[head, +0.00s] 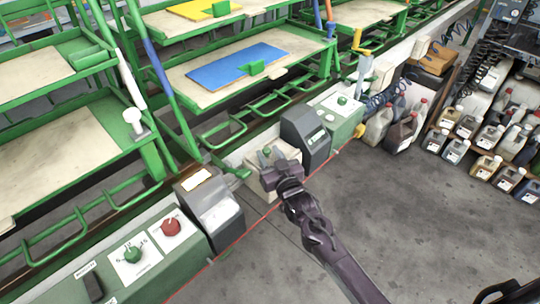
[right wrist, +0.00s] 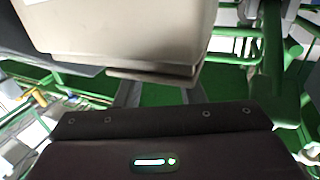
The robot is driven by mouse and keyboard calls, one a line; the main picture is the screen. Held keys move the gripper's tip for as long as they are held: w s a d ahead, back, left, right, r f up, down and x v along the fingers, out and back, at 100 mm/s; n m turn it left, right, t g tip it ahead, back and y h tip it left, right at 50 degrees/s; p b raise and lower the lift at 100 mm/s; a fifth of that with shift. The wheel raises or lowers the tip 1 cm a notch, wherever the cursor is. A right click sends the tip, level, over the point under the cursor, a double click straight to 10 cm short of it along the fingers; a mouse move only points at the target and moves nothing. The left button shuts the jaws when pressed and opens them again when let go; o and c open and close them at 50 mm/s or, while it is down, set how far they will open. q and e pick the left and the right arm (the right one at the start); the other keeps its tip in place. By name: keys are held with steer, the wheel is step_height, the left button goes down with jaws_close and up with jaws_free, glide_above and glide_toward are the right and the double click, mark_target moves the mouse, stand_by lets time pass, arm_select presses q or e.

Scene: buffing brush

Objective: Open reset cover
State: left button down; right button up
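A cream box-shaped cover (head: 257,184) sits on the green control rail, between two grey boxes; I take it to be the reset cover. It looks closed. My right gripper (head: 268,172) is at its near side and hides part of it. In the right wrist view the cream cover (right wrist: 120,35) fills the top, with a thin lip (right wrist: 150,76) along its lower edge. The two fingers of my right gripper (right wrist: 159,94) stand apart just below this lip; I cannot tell if they touch it.
A grey box (head: 214,210) stands left of the cover and another (head: 306,137) right of it. A green panel with a green knob (head: 132,254) and a red button (head: 171,227) is at lower left. Green racks stand behind. Several jugs (head: 400,130) stand at right; the floor in front is clear.

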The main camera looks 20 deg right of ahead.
mark_target(284, 146)
jaws_close()
steer(key=shift+d, duration=0.1)
steer(key=w+d, duration=0.2)
steer(key=d, duration=0.1)
steer(key=w+d, duration=0.1)
steer(key=d, duration=0.1)
steer(key=shift+b, duration=0.3)
steer(key=shift+o, duration=1.1)
jaws_free()
steer(key=shift+a, duration=0.1)
steer(key=s+d, duration=0.1)
steer(key=s, duration=0.6)
steer(key=shift+s, duration=0.4)
